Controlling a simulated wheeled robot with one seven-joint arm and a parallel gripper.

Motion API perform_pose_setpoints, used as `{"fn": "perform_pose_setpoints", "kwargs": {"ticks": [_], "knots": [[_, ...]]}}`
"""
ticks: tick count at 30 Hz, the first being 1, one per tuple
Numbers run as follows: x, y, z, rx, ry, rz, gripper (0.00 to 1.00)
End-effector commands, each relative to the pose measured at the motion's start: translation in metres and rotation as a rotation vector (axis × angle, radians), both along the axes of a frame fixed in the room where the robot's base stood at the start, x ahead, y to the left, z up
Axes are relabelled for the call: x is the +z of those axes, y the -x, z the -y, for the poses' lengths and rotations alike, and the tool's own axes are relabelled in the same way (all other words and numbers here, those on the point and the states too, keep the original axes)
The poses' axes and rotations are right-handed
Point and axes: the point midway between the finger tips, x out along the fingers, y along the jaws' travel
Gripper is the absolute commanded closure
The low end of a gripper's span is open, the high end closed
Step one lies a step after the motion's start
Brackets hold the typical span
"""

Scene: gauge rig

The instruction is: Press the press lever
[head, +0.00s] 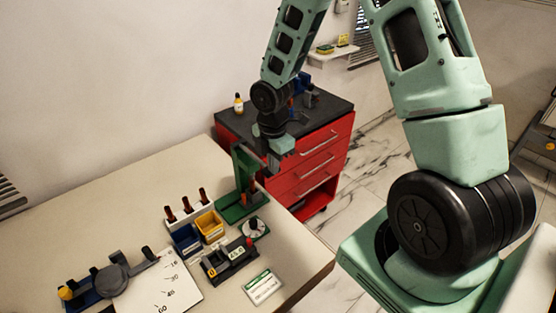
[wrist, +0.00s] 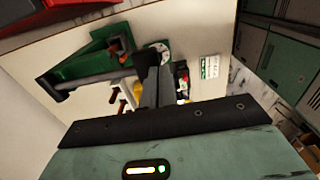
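The green press (head: 240,170) stands at the far right corner of the table, with an upright frame on a green base. In the wrist view the press (wrist: 88,62) is left of my fingers. Its dark grey lever (wrist: 95,80) runs sideways, and its right end meets my fingers in the picture; I cannot tell whether they touch. My gripper (head: 273,165) is beside the top of the press, on its right. In the wrist view my gripper's dark fingers (wrist: 152,75) are together, with no object visible between them. In the head view the lever is hard to make out.
A red drawer cabinet (head: 318,160) stands behind the table. A white label card (head: 264,287) lies at the front. The table's back left is clear.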

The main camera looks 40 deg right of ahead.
Motion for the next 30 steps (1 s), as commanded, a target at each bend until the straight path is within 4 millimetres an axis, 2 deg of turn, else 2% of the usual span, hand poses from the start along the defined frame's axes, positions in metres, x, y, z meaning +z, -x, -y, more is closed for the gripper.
{"fn": "perform_pose_setpoints", "kwargs": {"ticks": [1,6,13,18,30], "knots": [[0.014,0.000,0.000,-0.002,0.000,0.006,1.00],[0.050,0.007,0.001,-0.003,0.001,0.008,1.00],[0.089,0.013,0.001,-0.002,0.002,0.008,1.00],[0.101,0.016,0.000,0.000,0.001,0.007,1.00],[0.103,0.016,0.000,0.000,0.000,0.006,1.00]]}}
